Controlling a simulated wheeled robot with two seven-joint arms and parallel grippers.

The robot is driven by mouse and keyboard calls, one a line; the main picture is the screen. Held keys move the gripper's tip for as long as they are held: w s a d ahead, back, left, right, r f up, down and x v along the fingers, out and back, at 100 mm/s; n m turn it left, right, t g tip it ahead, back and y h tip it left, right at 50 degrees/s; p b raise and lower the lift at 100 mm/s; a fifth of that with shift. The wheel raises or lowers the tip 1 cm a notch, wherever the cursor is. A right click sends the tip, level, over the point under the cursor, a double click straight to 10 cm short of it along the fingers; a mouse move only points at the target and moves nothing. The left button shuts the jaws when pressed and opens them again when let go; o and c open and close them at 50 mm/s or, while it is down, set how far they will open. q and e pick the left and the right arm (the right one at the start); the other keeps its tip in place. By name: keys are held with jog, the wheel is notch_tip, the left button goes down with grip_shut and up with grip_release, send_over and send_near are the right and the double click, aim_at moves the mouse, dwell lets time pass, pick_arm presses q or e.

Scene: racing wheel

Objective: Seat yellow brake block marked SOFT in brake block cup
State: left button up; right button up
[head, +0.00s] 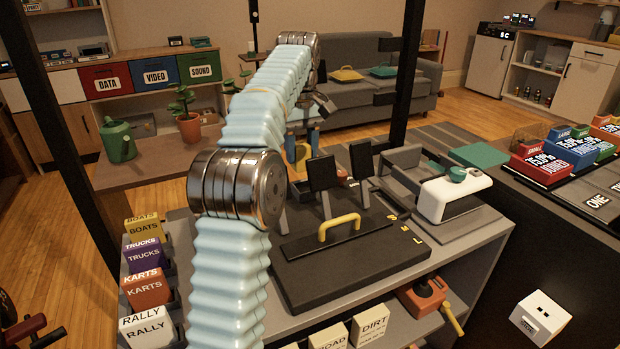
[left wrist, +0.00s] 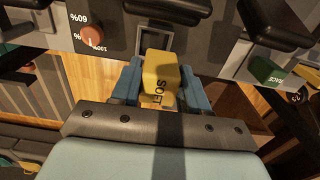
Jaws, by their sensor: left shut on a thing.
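In the left wrist view, the yellow brake block (left wrist: 160,72) shows the word SOFT on the face toward me. My left gripper (left wrist: 158,88) is shut on it, with one blue finger on each side. In the head view the left gripper (head: 303,148) is beyond the pedal board, partly hidden by my arm, with a bit of yellow between its fingers. A square-framed opening (left wrist: 143,40), which looks like the brake block cup, is in the grey panel just beyond the block. The block partly covers it, and I cannot tell whether they touch. My right gripper is not in view.
A round orange-brown knob (left wrist: 92,36) by percent marks sits left of the opening. Black pedals (head: 322,173) and a yellow handle (head: 339,226) stand on the dark board (head: 345,270). A white-topped unit (head: 455,197) is to the right. Labelled boxes (head: 147,290) line the left side.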

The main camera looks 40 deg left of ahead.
pick_arm(q)
jog(key=f, duration=0.2)
jog(key=f+b, duration=0.1)
jog(key=f, duration=0.1)
jog(key=w+f, duration=0.1)
jog(key=f, duration=0.1)
jog(key=shift+d+f+b, duration=0.35)
jog(key=shift+f, duration=0.15)
jog(key=o, duration=1.1)
notch_tip(320, 180, up, 7)
jog(key=shift+p, duration=1.1)
jog(key=shift+r, duration=0.4)
